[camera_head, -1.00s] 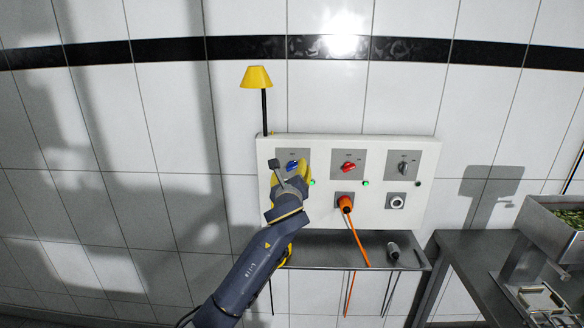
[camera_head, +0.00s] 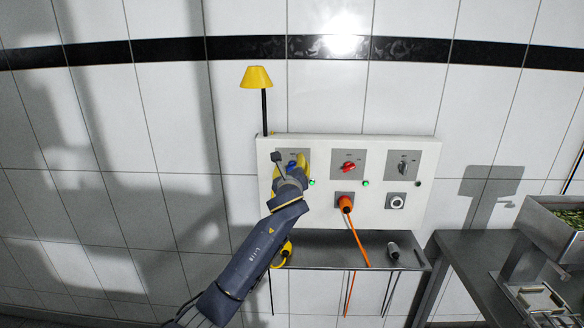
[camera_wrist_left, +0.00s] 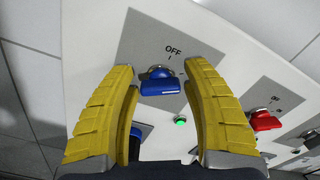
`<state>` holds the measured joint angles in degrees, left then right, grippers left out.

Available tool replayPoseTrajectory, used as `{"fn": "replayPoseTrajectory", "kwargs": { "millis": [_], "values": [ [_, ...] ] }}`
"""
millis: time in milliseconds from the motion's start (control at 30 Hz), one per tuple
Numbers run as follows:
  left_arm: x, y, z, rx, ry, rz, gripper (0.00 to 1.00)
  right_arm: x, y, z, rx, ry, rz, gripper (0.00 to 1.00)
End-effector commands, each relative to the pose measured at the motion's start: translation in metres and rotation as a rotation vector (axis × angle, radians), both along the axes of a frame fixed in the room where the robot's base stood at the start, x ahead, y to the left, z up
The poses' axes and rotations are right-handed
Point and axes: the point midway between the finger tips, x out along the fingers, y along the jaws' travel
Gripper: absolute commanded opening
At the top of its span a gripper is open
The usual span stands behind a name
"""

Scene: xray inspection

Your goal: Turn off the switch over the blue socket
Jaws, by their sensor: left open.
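The blue switch (camera_wrist_left: 162,83) sits on a grey plate under an "OFF" label, and its handle lies roughly level in the left wrist view. In the head view, a little of the blue switch (camera_head: 291,164) shows above my gripper. My left gripper (camera_wrist_left: 160,72) is open, with one yellow finger on each side of the switch and visible gaps to the handle. It also shows in the head view (camera_head: 291,168) in front of the panel's left column. Part of the blue socket (camera_wrist_left: 136,134) shows below the switch, mostly hidden by the left finger. My right gripper is not in view.
The white panel (camera_head: 333,215) also holds a red switch (camera_head: 348,167), a grey switch (camera_head: 403,168), green lights and an orange plug (camera_head: 345,202) with a hanging cable. A yellow lamp (camera_head: 257,77) rises above its left end. A metal shelf (camera_head: 340,257) runs below.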

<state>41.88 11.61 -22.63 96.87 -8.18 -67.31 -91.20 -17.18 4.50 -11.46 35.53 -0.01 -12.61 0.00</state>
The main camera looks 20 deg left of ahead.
Motion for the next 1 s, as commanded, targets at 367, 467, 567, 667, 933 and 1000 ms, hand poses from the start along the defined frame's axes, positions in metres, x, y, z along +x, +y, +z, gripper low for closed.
{"fn": "replayPoseTrajectory", "kwargs": {
  "millis": [367, 467, 567, 667, 933, 1000],
  "values": [
    [-0.0001, 0.0001, 0.0003, 0.0, -0.001, 0.001, 0.03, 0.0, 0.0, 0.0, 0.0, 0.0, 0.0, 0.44],
    [-0.0002, 0.0003, 0.0005, 0.0, -0.001, 0.001, 0.0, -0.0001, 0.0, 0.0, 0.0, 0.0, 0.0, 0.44],
    [-0.0002, 0.0004, 0.0008, 0.0, -0.002, 0.001, 0.0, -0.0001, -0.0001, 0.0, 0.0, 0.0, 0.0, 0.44],
    [-0.0002, 0.0007, 0.0014, 0.001, -0.003, 0.002, 0.0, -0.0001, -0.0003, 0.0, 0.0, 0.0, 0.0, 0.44],
    [-0.0002, 0.0015, 0.003, -0.002, -0.005, 0.003, 0.0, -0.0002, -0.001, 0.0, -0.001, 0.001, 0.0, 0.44],
    [-0.0001, 0.0017, 0.0033, -0.01, -0.008, 0.003, 0.0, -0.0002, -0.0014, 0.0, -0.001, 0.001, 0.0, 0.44]
  ]
}}
